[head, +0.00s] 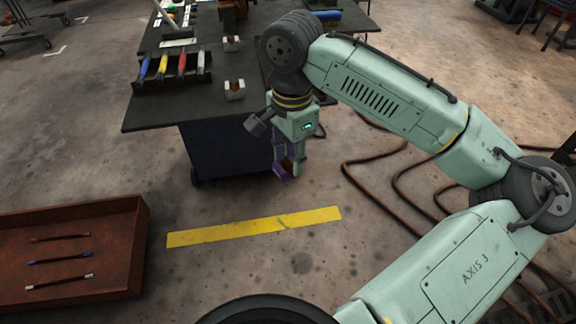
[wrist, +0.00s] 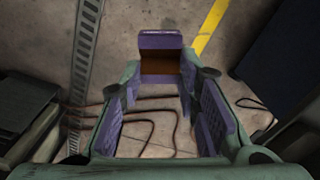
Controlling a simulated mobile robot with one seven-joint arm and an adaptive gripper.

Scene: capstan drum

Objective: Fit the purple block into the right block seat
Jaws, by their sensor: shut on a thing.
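My gripper (head: 286,160) hangs beside the near right edge of the table, with the floor beneath it. It is shut on the purple block (head: 281,174). In the wrist view, the block (wrist: 160,41) sits between the fingertips, with a brown face on the side toward the camera. The fingers have purple inner pads. Two small pale seats with notched tops stand on the table, a nearer one (head: 235,95) and a farther one (head: 232,47). The frames do not make clear which is the right one. Both notches look empty of purple.
The dark table (head: 160,115) carries a rack of coloured-handled tools (head: 172,80) left of the seats. A brown tray (head: 75,215) with several thin rods lies at lower left. A yellow floor strip (head: 254,227) and brown hoses (head: 400,190) are on the floor.

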